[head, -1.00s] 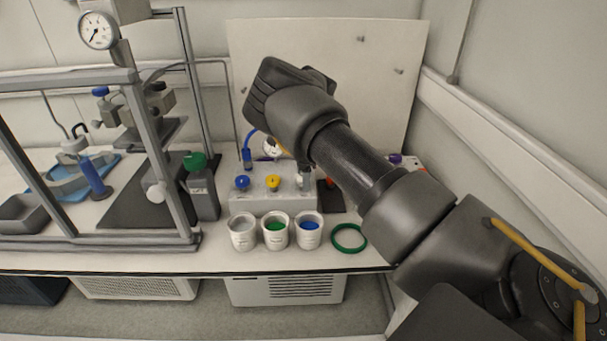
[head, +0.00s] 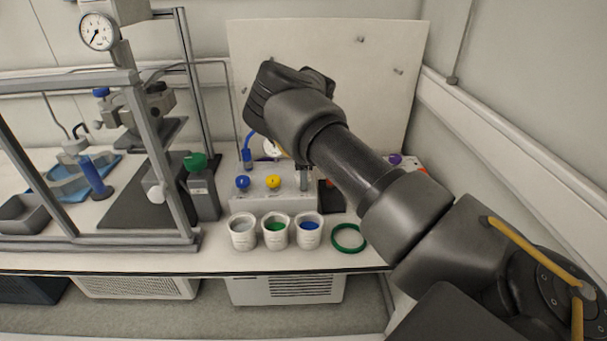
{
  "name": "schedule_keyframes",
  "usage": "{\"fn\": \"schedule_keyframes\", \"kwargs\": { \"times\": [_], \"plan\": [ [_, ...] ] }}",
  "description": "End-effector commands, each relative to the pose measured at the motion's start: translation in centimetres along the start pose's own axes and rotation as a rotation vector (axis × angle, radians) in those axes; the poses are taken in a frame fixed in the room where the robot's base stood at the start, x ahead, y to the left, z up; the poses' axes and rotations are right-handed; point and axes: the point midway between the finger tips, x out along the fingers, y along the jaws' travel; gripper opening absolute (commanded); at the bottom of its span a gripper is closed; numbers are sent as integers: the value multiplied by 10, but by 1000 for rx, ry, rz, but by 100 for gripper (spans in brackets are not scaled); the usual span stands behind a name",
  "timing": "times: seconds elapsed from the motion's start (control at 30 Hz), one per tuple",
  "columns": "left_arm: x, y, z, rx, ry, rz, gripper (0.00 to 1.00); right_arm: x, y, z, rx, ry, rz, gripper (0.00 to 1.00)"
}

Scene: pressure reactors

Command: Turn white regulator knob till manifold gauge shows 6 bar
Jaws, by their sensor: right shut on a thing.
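The manifold block (head: 255,201) is a pale box on the bench with a blue knob (head: 242,182) and a yellow knob (head: 273,182) on its front. The manifold gauge (head: 269,150) is behind it, mostly covered by my right arm, and its needle cannot be read. My right gripper (head: 304,178) points down at the right end of the block, largely hidden by my own wrist. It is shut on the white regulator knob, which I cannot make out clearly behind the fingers. My left gripper is out of view.
Three white cups (head: 276,234) with grey, green and blue contents stand before the block. A green ring (head: 348,237) lies to their right. A white panel (head: 335,60) stands behind.

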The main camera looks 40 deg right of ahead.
Motion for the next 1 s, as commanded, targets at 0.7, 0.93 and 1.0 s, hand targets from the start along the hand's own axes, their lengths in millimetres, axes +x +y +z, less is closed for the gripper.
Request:
{"fn": "schedule_keyframes", "kwargs": {
  "times": [0.7,0.93,1.0],
  "plan": [
    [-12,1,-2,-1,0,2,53,-1,-1,-1,529,1,-5,17],
    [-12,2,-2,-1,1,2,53,-1,-2,0,596,0,-5,17],
    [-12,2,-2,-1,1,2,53,-1,-2,0,607,0,-6,17]
  ]
}}
